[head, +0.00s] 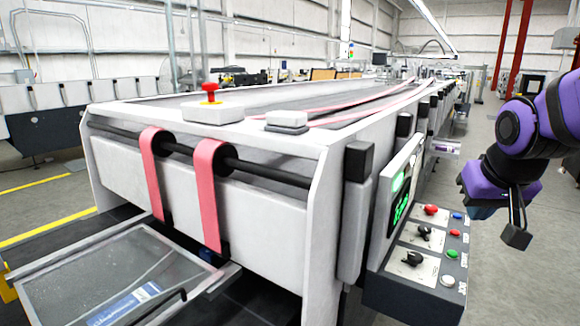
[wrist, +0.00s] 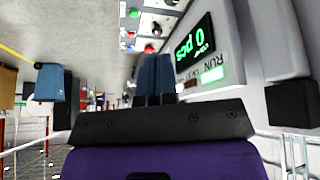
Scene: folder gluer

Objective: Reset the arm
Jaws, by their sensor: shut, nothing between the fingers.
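My gripper (head: 483,211) hangs at the right of the head view, at the end of my purple arm. Its blue fingers point toward the machine's control panel (head: 428,236) and appear apart from it. In the wrist view, the two blue fingers of my gripper (wrist: 154,74) lie side by side, shut and empty. The picture there is upside down, with the panel beyond the fingertips. The green display (wrist: 196,50) reads "0 pcs", and a lit "RUN" label (wrist: 212,72) shows beside it.
The long white folder gluer (head: 240,190) fills the middle, with pink belts (head: 208,190) over a dark bar. A red emergency button (head: 211,90) sits on top. The panel has a red button (head: 431,209), a green button (head: 452,254) and black knobs. Grey floor is clear at the right.

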